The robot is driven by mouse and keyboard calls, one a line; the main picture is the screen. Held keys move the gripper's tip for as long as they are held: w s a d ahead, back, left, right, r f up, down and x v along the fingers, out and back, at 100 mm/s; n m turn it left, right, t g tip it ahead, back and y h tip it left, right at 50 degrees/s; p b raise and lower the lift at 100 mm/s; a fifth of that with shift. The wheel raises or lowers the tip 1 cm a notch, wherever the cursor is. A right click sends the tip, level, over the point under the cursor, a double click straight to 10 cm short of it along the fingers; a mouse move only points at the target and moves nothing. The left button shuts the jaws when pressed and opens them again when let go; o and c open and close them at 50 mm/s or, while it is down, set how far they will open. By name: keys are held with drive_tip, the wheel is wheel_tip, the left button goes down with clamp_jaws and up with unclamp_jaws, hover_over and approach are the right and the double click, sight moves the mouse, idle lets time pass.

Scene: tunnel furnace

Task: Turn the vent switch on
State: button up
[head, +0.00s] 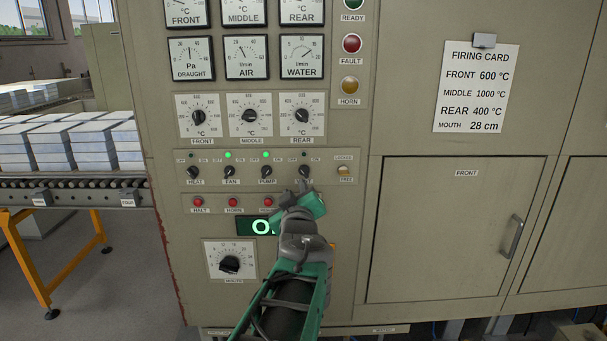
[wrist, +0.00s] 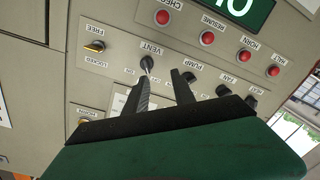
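The vent switch (head: 304,171) is a small dark rotary knob at the right end of a row of switches on the beige panel. The lamp (head: 304,155) above it is dark. My gripper (head: 302,190) reaches up to the panel just below this knob. In the wrist view, which is turned over, the vent switch (wrist: 147,64) stands close to the tip of the left finger. My gripper (wrist: 162,76) is open there, its two fingers apart with nothing between them. I cannot tell whether a finger touches the knob.
The heat (head: 193,172), fan (head: 229,171) and pump (head: 266,171) switches stand left of it; fan and pump lamps are green. A locked/free key switch (head: 344,170) is to the right. Red buttons (head: 233,202) and a display (head: 258,226) lie below.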

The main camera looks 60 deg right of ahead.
sight(304, 173)
drive_tip(key=shift+h, duration=0.3)
drive_tip(key=d, duration=0.2)
drive_tip(key=w+d+p, duration=0.1)
drive_tip(key=d, duration=0.2)
drive_tip(key=d+r+p, duration=0.1)
drive_tip(key=d, duration=0.2)
drive_tip(key=shift+w, duration=0.4)
drive_tip(key=shift+a, duration=0.1)
drive_tip(key=shift+c, duration=0.5)
clamp_jaws()
